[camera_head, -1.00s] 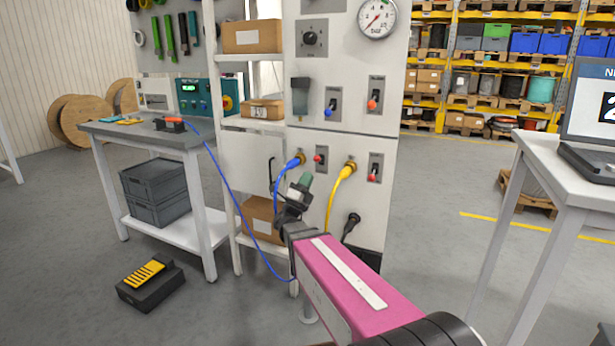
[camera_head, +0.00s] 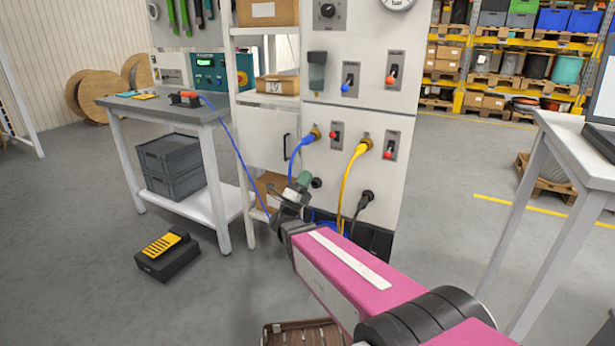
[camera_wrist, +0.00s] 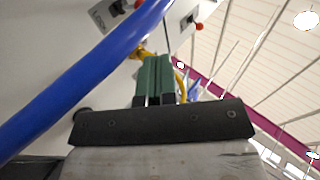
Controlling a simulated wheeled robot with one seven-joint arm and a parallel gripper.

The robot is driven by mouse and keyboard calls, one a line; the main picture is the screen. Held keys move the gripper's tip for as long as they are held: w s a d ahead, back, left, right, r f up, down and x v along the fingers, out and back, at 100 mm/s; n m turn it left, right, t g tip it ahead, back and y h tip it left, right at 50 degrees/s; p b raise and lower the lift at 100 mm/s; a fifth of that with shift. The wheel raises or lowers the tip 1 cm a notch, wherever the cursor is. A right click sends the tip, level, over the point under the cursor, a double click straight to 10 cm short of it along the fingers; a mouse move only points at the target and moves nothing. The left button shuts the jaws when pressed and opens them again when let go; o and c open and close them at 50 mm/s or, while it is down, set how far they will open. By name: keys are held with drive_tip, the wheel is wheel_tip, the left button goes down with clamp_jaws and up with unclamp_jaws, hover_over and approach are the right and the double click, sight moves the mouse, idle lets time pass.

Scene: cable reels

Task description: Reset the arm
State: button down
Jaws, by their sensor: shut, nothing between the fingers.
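My gripper (camera_head: 304,180) is at the end of my pink arm, in front of the lower part of the white panel (camera_head: 357,112). It is below the blue hose's fitting on the panel. In the wrist view its green fingers (camera_wrist: 154,75) are together with nothing between them. The blue hose (camera_head: 298,148) passes close by; in the wrist view it crosses the upper left (camera_wrist: 80,75), near the camera. I cannot tell whether it touches the gripper.
A yellow hose (camera_head: 347,180) and a black plug (camera_head: 366,198) hang just right of my gripper. A workbench (camera_head: 190,112) with grey crates (camera_head: 172,180) is left, a black pedal (camera_head: 168,255) before it. A white table (camera_head: 575,150) is right. A brown slatted item (camera_head: 305,334) lies at the bottom.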

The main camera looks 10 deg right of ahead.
drive_tip(key=w+a+f+n+t+y, duration=0.1)
drive_tip(key=w+f+n+t+y, duration=0.2)
drive_tip(key=n+y, duration=0.55)
drive_tip(key=w+a+f+n+t+y, duration=0.15)
drive_tip(key=w+n+y, duration=0.25)
drive_tip(key=n+y, duration=0.45)
wheel_tip(320, 180, down, 11)
drive_tip(key=d+n+g+y, duration=0.1)
drive_tip(key=n+g+y, duration=0.5)
drive_tip(key=n+g, duration=0.15)
drive_tip(key=s+d+f+n+g+h, duration=0.1)
drive_tip(key=s+d+f+n+g, duration=0.1)
drive_tip(key=s+d+f+g, duration=0.2)
drive_tip(key=s+d+f+n+g+h, duration=0.1)
drive_tip(key=s+d+f+n+g, duration=0.2)
drive_tip(key=s+f+g, duration=0.3)
drive_tip(key=s+d+g, duration=0.1)
drive_tip(key=s+g, duration=0.3)
drive_tip(key=s, duration=0.5)
drive_tip(key=shift+s+d+g, duration=0.15)
drive_tip(key=shift+s+g, duration=0.05)
drive_tip(key=shift+g, duration=0.1)
